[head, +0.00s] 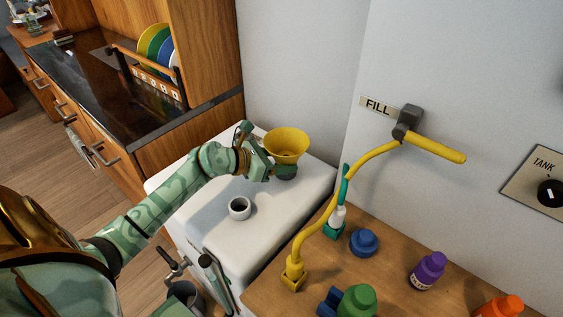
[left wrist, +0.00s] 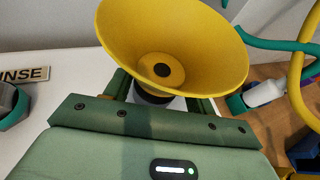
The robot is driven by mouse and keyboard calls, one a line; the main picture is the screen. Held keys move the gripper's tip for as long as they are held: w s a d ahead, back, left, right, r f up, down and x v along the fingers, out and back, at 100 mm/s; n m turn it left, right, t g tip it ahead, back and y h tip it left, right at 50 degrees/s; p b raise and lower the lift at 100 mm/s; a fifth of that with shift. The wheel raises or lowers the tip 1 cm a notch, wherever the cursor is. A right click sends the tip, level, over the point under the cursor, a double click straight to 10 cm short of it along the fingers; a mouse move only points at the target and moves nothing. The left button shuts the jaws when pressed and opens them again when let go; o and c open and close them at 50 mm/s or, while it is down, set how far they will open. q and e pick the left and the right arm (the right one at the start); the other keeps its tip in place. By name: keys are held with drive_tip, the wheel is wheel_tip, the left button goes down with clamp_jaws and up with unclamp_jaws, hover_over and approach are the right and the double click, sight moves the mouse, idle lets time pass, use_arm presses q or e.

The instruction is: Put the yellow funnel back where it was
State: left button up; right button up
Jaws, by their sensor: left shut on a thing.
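The yellow funnel (head: 287,144) is held upright, wide mouth up, above the back right part of a white top (head: 200,209). My left gripper (head: 270,168) is shut on it at its lower part. In the left wrist view the funnel (left wrist: 205,60) fills the upper middle, between the fingers of the gripper (left wrist: 160,100). A dark piece (head: 286,172) shows right under the funnel; I cannot tell whether the two touch. The funnel's spout is hidden. My right gripper is not in view.
On the wooden surface are a yellow hose (head: 328,217), a blue cap (head: 364,242), and purple (head: 428,270), green (head: 358,302) and orange (head: 498,307) bottles. A plate rack (head: 150,77) stands far left.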

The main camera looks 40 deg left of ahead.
use_arm(q)
drive_tip(key=shift+s+f+b, duration=0.1)
drive_tip(key=shift+f+b, duration=0.25)
drive_tip(key=shift+f, duration=0.25)
drive_tip(key=o, duration=1.1)
drive_tip(key=shift+c, duration=0.2)
drive_tip(key=shift+r, duration=0.1)
drive_tip(key=shift+r, duration=0.35)
drive_tip(key=shift+r+p, duration=0.5)
drive_tip(key=shift+p, duration=0.05)
drive_tip(key=p+v, duration=0.2)
drive_tip(key=v, duration=0.9)
drive_tip(key=shift+s+a, duration=0.25)
drive_tip(key=shift+s, duration=0.15)
drive_tip(key=shift+f, duration=0.2)
